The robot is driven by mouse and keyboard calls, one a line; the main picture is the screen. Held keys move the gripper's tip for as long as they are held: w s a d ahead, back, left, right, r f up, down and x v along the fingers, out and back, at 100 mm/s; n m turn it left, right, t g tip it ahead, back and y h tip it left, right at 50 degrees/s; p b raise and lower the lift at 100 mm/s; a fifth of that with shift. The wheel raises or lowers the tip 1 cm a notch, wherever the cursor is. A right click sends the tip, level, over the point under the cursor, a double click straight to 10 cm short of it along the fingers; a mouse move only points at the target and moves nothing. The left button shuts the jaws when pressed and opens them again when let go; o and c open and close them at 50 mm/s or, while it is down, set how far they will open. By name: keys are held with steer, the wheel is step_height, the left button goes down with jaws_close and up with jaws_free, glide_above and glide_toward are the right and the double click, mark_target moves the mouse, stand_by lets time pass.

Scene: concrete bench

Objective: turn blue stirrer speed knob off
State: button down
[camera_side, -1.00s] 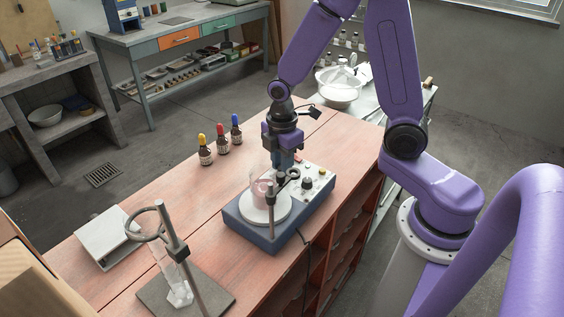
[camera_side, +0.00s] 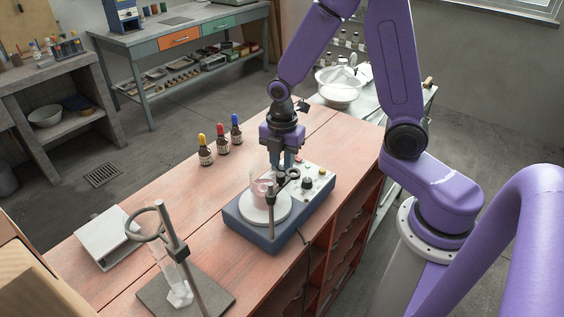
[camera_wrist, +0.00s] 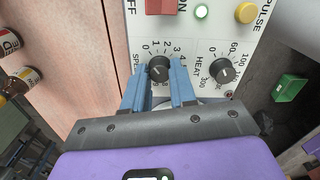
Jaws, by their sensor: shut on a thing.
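The blue stirrer (camera_side: 243,229) stands on the wooden bench with a beaker of pink liquid (camera_side: 261,187) on its round white plate. My gripper (camera_side: 282,168) points down at the stirrer's control panel. In the wrist view my gripper (camera_wrist: 161,76) has its two blue fingers on either side of the dark speed knob (camera_wrist: 159,67), shut on it. The scale numbers from 0 upward show around the knob. Its exact pointer setting is hard to read. The fingers partly cover the SPEED label.
The heat knob (camera_wrist: 223,71) sits right of the speed knob. A stand rod (camera_side: 271,222) rises by the plate. Dropper bottles (camera_side: 222,139) stand behind.

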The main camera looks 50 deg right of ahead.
mark_target(282, 167)
steer(key=c, duration=0.9)
jaws_free()
step_height(282, 167, up, 18)
steer(key=shift+f, duration=0.25)
steer(key=s+a+f+m, duration=0.1)
steer(key=s+f+m, duration=0.2)
steer(key=s, duration=0.7)
steer(key=s+a+f+m, duration=0.1)
steer(key=s+f+m, duration=0.3)
steer(key=s, duration=0.6)
steer(key=shift+s+a+f+m, duration=0.25)
steer(key=shift+s+a+m, duration=0.05)
steer(key=shift+m, duration=0.1)
